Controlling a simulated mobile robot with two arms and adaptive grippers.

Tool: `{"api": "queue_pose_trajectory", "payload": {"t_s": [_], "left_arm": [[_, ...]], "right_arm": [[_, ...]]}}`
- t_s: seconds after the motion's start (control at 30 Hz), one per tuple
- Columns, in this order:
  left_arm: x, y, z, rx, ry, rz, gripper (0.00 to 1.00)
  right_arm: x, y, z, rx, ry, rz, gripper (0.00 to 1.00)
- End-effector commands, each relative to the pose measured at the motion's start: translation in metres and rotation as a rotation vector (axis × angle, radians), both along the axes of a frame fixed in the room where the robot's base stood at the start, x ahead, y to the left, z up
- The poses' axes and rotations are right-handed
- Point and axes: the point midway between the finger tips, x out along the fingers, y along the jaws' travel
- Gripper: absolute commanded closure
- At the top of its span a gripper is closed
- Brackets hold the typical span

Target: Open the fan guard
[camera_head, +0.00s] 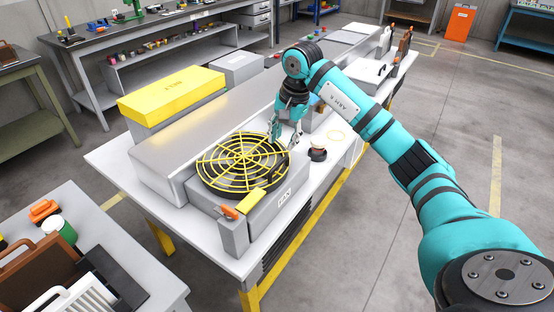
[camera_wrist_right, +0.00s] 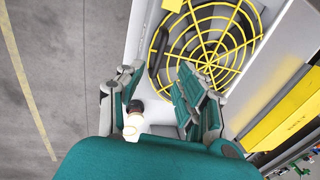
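The fan guard (camera_head: 243,160) is a round yellow wire grille. It lies flat over a dark fan in a grey box labelled FAN (camera_head: 285,199). It also shows at the top of the right wrist view (camera_wrist_right: 208,38). A yellow block (camera_head: 250,204) sits at its near edge, beside an orange handle (camera_head: 229,212). My right gripper (camera_head: 285,138) points down at the guard's far right edge; I cannot tell whether it touches it. In the right wrist view its fingers (camera_wrist_right: 163,92) are spread, with nothing held between them. My left gripper is not in view.
A small white jar with a dark top (camera_head: 317,154) stands on the table right of the guard. A long grey housing (camera_head: 205,128) and a yellow-topped box (camera_head: 172,96) lie behind. Another bench (camera_head: 115,235) with cases is at lower left. The floor at right is clear.

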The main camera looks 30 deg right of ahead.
Motion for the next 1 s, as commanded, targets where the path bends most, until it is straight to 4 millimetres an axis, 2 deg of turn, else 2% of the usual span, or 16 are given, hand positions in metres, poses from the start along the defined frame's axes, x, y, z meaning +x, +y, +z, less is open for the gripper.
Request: {"api": "queue_pose_trajectory", "payload": {"t_s": [0.07, 0.3, 0.37, 0.6, 0.73, 0.9, 1.0], "left_arm": [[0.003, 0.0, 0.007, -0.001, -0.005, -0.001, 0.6], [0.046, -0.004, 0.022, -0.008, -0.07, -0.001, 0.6], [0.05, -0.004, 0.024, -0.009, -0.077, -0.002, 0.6], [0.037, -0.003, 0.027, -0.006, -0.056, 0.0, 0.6], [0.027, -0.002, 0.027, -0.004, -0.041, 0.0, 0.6], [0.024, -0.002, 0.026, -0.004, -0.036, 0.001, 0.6], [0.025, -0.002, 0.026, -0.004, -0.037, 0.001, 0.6]], "right_arm": [[0.002, 0.002, -0.017, 0.002, 0.006, 0.0, 0.64], [0.011, 0.006, -0.065, 0.004, 0.004, 0.0, 0.64], [0.013, 0.006, -0.075, 0.003, 0.003, -0.001, 0.64], [0.018, 0.008, -0.097, 0.003, -0.001, -0.001, 0.64], [0.018, 0.008, -0.1, 0.001, -0.001, -0.001, 0.64], [0.018, 0.008, -0.1, 0.0, -0.001, 0.0, 0.64], [0.018, 0.008, -0.1, 0.002, -0.001, 0.0, 0.76]]}}
